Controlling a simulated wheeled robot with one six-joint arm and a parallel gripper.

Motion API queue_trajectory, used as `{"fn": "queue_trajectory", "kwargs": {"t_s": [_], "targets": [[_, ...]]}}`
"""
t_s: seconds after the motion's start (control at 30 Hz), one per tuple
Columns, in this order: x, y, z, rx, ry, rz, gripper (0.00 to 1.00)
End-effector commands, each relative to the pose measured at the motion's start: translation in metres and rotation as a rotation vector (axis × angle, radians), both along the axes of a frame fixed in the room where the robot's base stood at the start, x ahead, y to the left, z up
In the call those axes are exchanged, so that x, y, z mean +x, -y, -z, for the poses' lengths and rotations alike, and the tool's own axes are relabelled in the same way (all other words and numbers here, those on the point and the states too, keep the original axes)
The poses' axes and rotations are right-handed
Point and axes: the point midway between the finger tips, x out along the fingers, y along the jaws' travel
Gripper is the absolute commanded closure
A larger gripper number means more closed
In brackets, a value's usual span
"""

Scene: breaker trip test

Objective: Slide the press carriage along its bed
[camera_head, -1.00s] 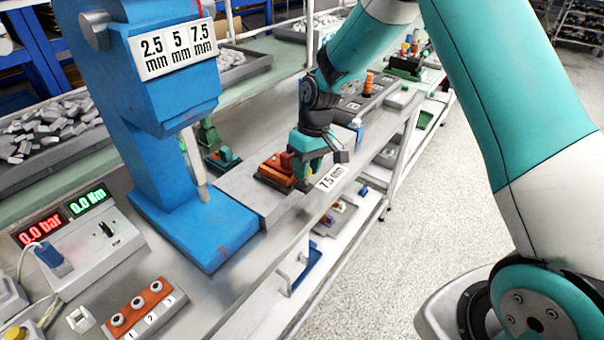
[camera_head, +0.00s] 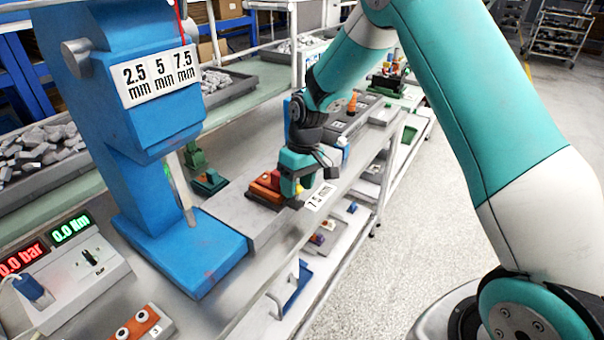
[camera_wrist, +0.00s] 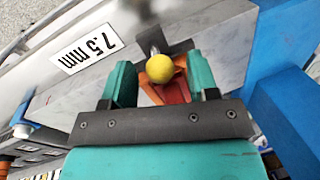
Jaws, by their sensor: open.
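The blue press (camera_head: 150,110) stands at left in the head view, with 2.5, 5 and 7.5 mm labels on its head. A grey bed (camera_head: 232,212) runs from its blue base toward my gripper. The red-orange carriage (camera_head: 263,191) sits on the bed, partly hidden by my gripper (camera_head: 297,190). In the wrist view, a yellow ball knob (camera_wrist: 160,68) shows between the open teal fingers of my gripper (camera_wrist: 159,76), with orange carriage parts (camera_wrist: 173,92) behind it.
A 7.5 mm label (camera_head: 320,197) lies beside the bed near the bench edge. A control box (camera_head: 75,275) with lit displays and a red-orange button block (camera_head: 138,328) are at lower left. Bins of grey parts (camera_head: 40,150) stand behind.

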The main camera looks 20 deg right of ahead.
Motion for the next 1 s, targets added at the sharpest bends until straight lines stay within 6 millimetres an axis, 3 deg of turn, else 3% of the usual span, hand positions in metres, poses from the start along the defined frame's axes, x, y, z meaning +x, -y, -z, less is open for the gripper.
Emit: {"fn": "queue_trajectory", "kwargs": {"t_s": [0.17,0.7,1.0], "targets": [[0.003,0.003,-0.018,0.0,0.005,0.001,0.46],[0.012,0.027,-0.143,-0.001,0.004,0.002,0.46],[0.014,0.032,-0.17,-0.001,0.001,0.001,0.46]]}}
